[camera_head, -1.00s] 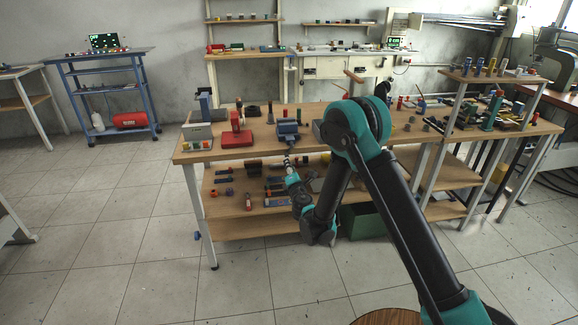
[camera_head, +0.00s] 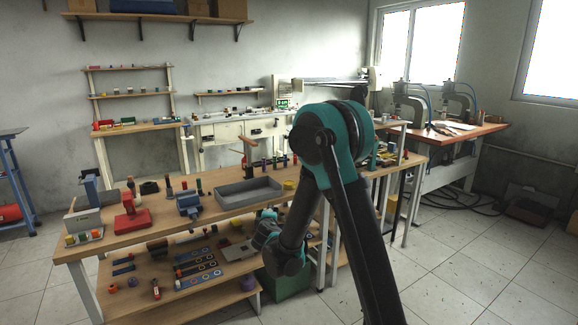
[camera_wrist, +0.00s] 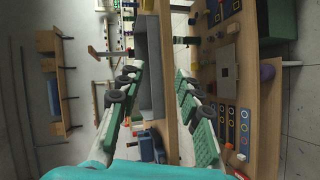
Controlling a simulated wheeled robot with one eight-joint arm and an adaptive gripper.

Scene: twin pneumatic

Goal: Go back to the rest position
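My gripper (camera_wrist: 158,72) is open in the wrist view. Its two fingers with green pads stand apart, and nothing shows held between them. The edge of the wooden workbench (camera_head: 140,235) and the grey tray (camera_wrist: 150,60) show behind the fingers. In the head view my teal and black arm rises at the centre right and bends down to the left. Its end hangs at the bench's front edge, and the fingertips there are too small and partly hidden to make out.
On the bench top stand a grey tray (camera_head: 247,194), a red device (camera_head: 131,219) and a blue vise-like device (camera_head: 189,203). The lower shelf (camera_head: 215,288) holds several small parts. A green bin (camera_head: 287,280) is below. A red-topped table (camera_head: 450,138) stands right. Floor shows at the right.

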